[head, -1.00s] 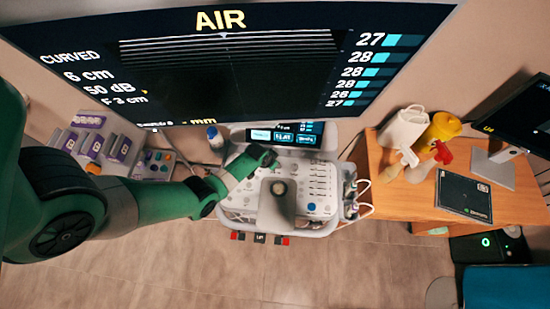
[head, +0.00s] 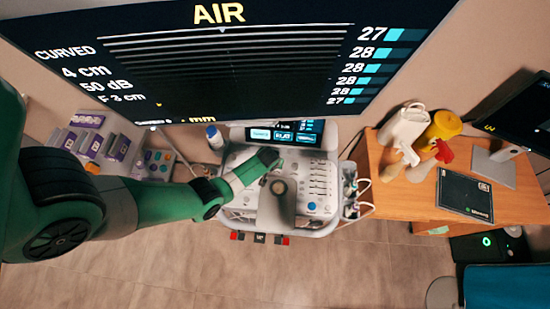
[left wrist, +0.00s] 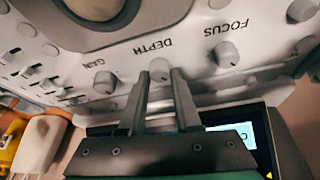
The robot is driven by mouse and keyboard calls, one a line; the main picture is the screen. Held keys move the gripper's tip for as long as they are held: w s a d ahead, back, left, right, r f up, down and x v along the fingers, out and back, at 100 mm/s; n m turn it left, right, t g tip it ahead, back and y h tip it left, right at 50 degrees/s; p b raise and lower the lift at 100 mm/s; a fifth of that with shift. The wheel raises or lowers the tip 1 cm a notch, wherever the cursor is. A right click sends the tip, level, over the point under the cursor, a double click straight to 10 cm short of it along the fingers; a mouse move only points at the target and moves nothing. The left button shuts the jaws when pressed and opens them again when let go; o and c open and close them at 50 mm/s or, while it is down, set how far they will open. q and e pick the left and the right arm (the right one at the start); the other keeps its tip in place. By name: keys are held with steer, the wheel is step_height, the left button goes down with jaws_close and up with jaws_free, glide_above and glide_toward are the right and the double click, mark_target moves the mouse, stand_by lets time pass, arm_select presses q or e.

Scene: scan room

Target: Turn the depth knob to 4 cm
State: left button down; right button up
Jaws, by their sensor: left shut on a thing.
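The depth knob (left wrist: 159,66) shows in the left wrist view, under the word DEPTH on the console panel. My left gripper (left wrist: 160,78) is shut on it, one finger on each side. In the head view my left gripper (head: 268,157) reaches onto the upper part of the ultrasound console (head: 240,205), and the knob is hidden there. The big screen (head: 230,75) reads AIR, CURVED, 4 cm, 50 dB and F 3 cm. My right gripper is not in view.
The gain knob (left wrist: 104,82) and focus knob (left wrist: 227,53) flank the depth knob closely. A small display (head: 284,134) sits behind the panel. A wooden desk (head: 400,190) with a laptop-like pad stands at the right, purple-labelled boxes (head: 88,143) at the left.

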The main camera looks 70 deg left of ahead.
arm_select(q)
steer(key=shift+n+g, duration=0.5)
steer(key=shift+n, duration=1)
steer(key=shift+p, duration=0.3)
steer(key=c, duration=0.6)
jaws_free()
steer(key=shift+y, duration=0.3)
steer(key=p+v, duration=1.1)
steer(key=p, duration=0.1)
steer(key=shift+r+p, duration=0.3)
